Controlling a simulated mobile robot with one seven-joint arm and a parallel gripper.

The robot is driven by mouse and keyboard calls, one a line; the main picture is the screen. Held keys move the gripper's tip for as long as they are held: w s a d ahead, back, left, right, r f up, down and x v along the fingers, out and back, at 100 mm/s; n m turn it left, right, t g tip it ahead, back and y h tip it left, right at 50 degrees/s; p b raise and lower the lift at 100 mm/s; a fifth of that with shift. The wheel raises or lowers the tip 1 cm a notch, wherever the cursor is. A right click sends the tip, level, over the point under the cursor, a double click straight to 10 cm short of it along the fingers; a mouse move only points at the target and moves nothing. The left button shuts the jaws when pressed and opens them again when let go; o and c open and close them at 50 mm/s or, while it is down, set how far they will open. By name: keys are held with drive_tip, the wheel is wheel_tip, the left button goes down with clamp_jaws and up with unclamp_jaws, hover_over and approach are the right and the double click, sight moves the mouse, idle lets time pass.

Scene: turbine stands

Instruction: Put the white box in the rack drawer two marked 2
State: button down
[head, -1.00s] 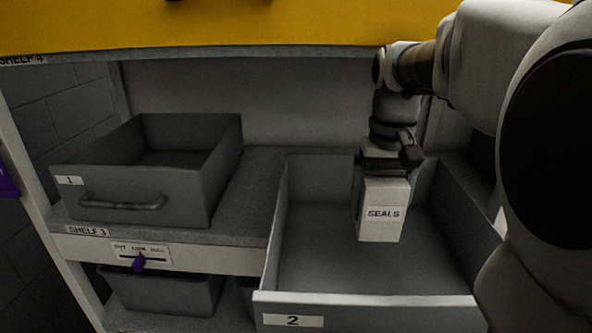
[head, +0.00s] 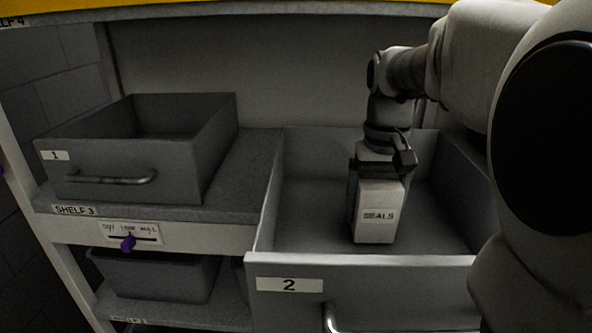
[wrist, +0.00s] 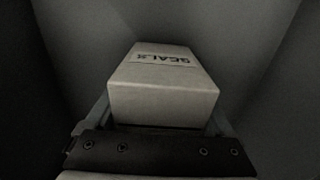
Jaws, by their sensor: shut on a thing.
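The white box (head: 377,214), labelled SEALS, is upright inside the grey drawer marked 2 (head: 360,270), which is pulled out. My gripper (head: 380,178) points down and is shut on the box's upper part. In the wrist view the box (wrist: 163,92) sits between the fingers of my gripper (wrist: 160,128), with dark drawer walls around it. The box's base is low in the drawer; I cannot tell whether it touches the floor.
A grey drawer marked 1 (head: 125,170) stands on shelf 3 at the left. A small panel with a purple slider (head: 128,243) is on the shelf edge. A grey bin (head: 155,275) is below.

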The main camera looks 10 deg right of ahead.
sight(380, 180)
drive_tip(key=shift+f, duration=0.35)
unclamp_jaws()
drive_tip(key=shift+r, duration=0.1)
wheel_tip(380, 180, up, 7)
drive_tip(key=p, duration=0.5)
drive_tip(key=shift+p, duration=0.4)
drive_tip(key=shift+s, duration=0.15)
